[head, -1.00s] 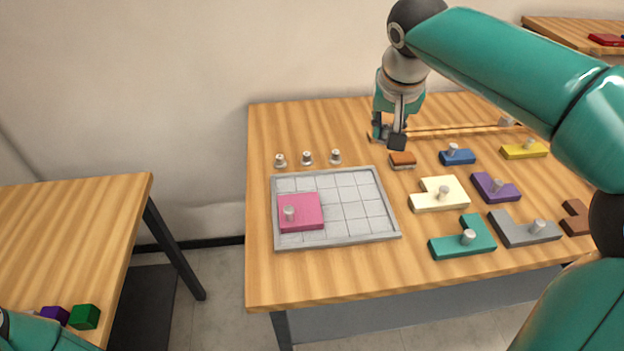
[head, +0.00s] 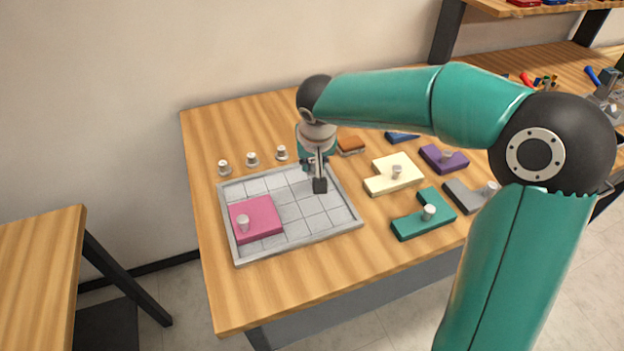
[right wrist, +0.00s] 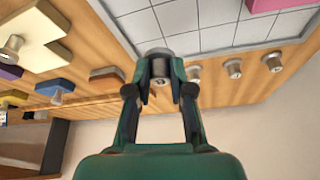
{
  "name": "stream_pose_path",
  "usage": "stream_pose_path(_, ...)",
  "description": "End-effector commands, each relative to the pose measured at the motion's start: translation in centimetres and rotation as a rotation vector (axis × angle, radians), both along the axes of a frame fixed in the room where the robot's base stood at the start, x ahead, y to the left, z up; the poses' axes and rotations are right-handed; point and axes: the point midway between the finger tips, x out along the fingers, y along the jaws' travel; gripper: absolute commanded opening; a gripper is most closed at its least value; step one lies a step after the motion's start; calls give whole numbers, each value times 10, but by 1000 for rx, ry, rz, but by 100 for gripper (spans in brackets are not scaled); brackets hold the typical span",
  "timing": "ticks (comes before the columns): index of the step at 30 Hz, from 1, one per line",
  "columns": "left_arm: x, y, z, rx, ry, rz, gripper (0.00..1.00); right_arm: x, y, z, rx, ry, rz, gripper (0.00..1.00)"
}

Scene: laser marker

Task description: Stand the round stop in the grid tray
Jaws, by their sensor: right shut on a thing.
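My right gripper (head: 316,183) is shut on a round stop, a small grey metal cylinder that shows between the fingertips in the right wrist view (right wrist: 159,64). In the head view the fingers mostly hide it. The gripper points down over the back right part of the grey grid tray (head: 292,245); whether the stop touches the tray I cannot tell. A pink block (head: 262,217) with a round knob sits in the tray's left part; the other visible cells look empty. My left gripper is not in view.
Three similar metal stops (head: 224,167), (head: 252,159), (head: 281,153) stand in a row behind the tray. A cream block (head: 380,184), a teal block (head: 415,229), a purple block (head: 437,153) and an orange-topped block (head: 351,143) lie to the right.

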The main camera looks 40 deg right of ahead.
Motion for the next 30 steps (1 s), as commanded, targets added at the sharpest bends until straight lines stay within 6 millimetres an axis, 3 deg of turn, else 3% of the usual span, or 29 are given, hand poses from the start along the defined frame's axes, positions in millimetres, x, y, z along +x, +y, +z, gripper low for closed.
stream_pose_path(14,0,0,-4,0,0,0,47,0,-1,-50,-1,2,-2,0)
stream_pose_path(26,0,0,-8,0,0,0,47,0,-1,-55,0,-2,-2,0)
stream_pose_path(27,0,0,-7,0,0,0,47,0,-1,-54,0,-1,-2,26)
stream_pose_path(30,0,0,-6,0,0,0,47,0,-1,-54,-1,-1,-2,43)
